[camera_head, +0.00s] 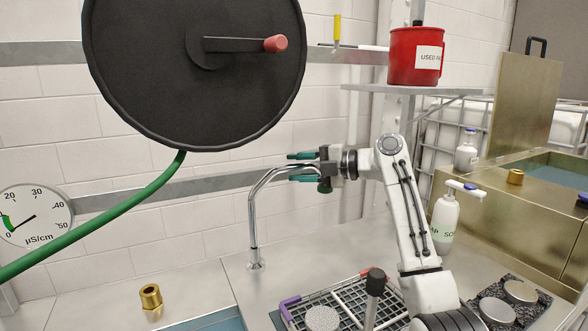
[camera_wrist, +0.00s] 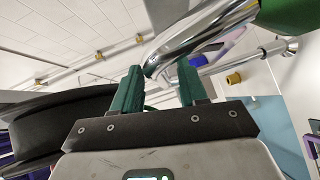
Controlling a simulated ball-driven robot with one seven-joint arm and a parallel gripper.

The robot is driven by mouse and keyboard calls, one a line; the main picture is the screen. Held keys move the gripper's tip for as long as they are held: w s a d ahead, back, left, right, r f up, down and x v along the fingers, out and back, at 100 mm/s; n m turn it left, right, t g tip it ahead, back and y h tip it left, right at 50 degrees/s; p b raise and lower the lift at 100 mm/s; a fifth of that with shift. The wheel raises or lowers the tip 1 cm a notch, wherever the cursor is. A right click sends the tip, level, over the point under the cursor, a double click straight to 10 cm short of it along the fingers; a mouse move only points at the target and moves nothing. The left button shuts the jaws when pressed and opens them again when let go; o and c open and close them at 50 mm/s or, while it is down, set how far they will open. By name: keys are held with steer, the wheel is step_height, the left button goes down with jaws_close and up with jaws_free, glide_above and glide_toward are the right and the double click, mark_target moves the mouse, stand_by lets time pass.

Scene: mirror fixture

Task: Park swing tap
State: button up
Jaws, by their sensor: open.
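The swing tap (camera_head: 252,215) is a bent chrome pipe. It rises from a round foot on the steel counter and bends over to the right, towards my gripper (camera_head: 293,167). My gripper reaches in from the right with its green fingers pointing left, one above and one below the pipe's upper arm. In the wrist view the chrome pipe (camera_wrist: 190,42) runs between the two open fingers of my gripper (camera_wrist: 160,82), close to the left one. I cannot tell whether either finger touches it. The pipe's far end is partly hidden by my gripper in the head view.
A black hose reel (camera_head: 140,60) with a green hose (camera_head: 110,235) hangs at upper left. A dish rack (camera_head: 335,300) stands below my arm. A brass fitting (camera_head: 151,296) sits front left. A soap bottle (camera_head: 444,220) and red bucket (camera_head: 405,55) are right. Counter around the tap's foot is clear.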

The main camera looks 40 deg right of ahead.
steer(key=v, duration=0.9)
steer(key=shift+s, duration=0.1)
stand_by(0.3)
steer(key=shift+d+f, duration=0.1)
